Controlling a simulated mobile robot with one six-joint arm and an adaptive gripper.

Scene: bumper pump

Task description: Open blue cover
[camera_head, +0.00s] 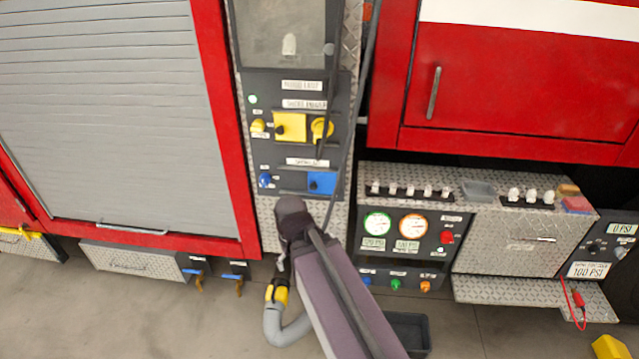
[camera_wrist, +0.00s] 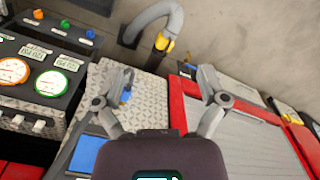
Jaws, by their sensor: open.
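The blue cover (camera_head: 321,182) is a flat square on the dark lower panel of the diamond-plate column in the head view. It also shows at the lower left in the wrist view (camera_wrist: 88,154), partly cut off by my gripper's body. It looks shut. A blue knob (camera_head: 265,180) sits left of it. My gripper (camera_wrist: 165,72) is open and empty, its two fingers spread in front of the column and shutter edge, apart from the cover.
A yellow cover (camera_head: 290,126) with yellow knobs sits above the blue one. Dark cables (camera_head: 352,130) hang across the column beside the blue cover. A gauge panel (camera_head: 408,235) juts out at right. A grey hose (camera_head: 275,320) with a yellow collar is below.

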